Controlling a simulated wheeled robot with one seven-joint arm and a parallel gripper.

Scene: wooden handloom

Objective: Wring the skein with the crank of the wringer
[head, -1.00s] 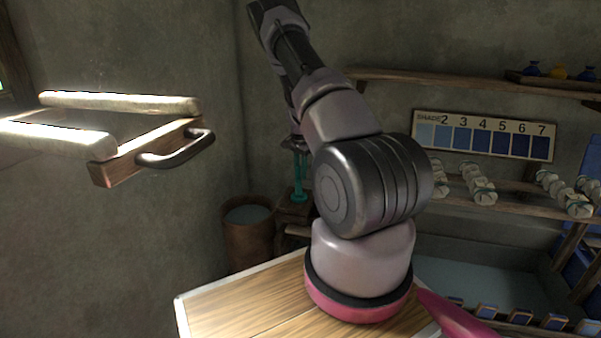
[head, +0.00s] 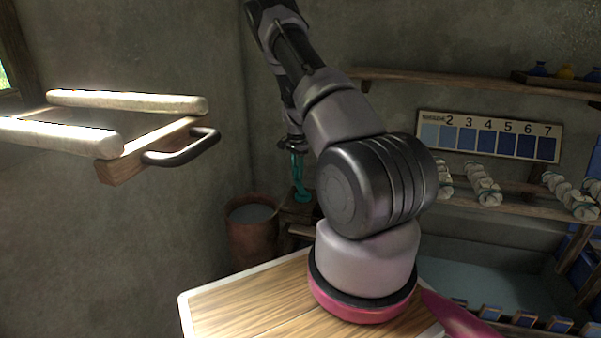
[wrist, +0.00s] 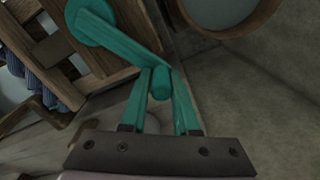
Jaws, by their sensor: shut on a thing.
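The teal crank of the wringer shows in the wrist view, with a round hub (wrist: 91,27), a straight arm (wrist: 128,42) and a short round handle (wrist: 160,83). My gripper (wrist: 161,92) is shut on this handle, one teal finger on each side. In the head view my gripper (head: 299,178) is small and far off, at the wooden stand (head: 298,211) by the back corner. There I cannot separate the teal fingers from the teal crank. I cannot make out the skein on the wringer.
A brown bucket (head: 251,236) of liquid stands left of the stand; its rim (wrist: 264,14) shows in the wrist view. A wooden rack with a dark handle (head: 182,150) juts from the left. A shelf of pale skeins (head: 483,184) is at the right, above a vat (head: 480,278).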

